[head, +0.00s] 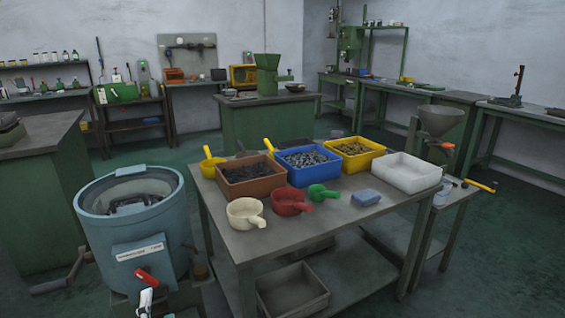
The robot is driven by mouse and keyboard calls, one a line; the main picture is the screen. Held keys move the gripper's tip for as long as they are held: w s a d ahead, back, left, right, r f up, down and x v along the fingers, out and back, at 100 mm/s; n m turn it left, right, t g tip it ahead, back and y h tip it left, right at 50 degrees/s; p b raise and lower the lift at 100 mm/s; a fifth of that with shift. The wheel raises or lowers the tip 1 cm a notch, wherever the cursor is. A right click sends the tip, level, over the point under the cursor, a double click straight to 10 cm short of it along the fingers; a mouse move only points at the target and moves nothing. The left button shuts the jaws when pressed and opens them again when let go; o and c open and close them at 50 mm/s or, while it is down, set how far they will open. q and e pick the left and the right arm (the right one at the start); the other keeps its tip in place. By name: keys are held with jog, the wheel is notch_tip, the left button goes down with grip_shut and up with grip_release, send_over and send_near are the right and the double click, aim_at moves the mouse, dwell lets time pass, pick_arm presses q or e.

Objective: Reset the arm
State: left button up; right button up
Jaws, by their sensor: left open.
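My right gripper is not in view.
A table (290,236) right of the drum carries brown (250,189), blue (324,173), yellow (368,162) and white bins (406,185), plus cream (243,216), red (289,206) and green scoops (318,193). A crate (292,303) sits below. Dark green floor is open behind.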

pick_arm(q)
jog(key=s+d+r+m+t+h+p, duration=0.1)
jog(key=s+d+m+h+p, duration=0.25)
jog(key=d+m+h, duration=0.55)
jog(key=s+d+f+m+g+p, duration=0.1)
jog(key=s+f+m+g, duration=0.3)
jog(key=s+m, duration=0.6)
jog(key=s+d+f+m+g+h+p, duration=0.1)
jog(key=s+d+f+m+g+p, duration=0.1)
jog(key=s+f+m, duration=0.6)
jog(key=shift+s+d+m+g, duration=0.85)
jog(key=shift+s+m, duration=0.2)
jog(key=shift+m, duration=0.15)
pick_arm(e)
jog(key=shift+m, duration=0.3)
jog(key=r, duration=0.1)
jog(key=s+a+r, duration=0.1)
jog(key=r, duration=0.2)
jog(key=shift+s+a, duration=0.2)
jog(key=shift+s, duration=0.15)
pick_arm(q)
jog(key=shift+f, duration=0.1)
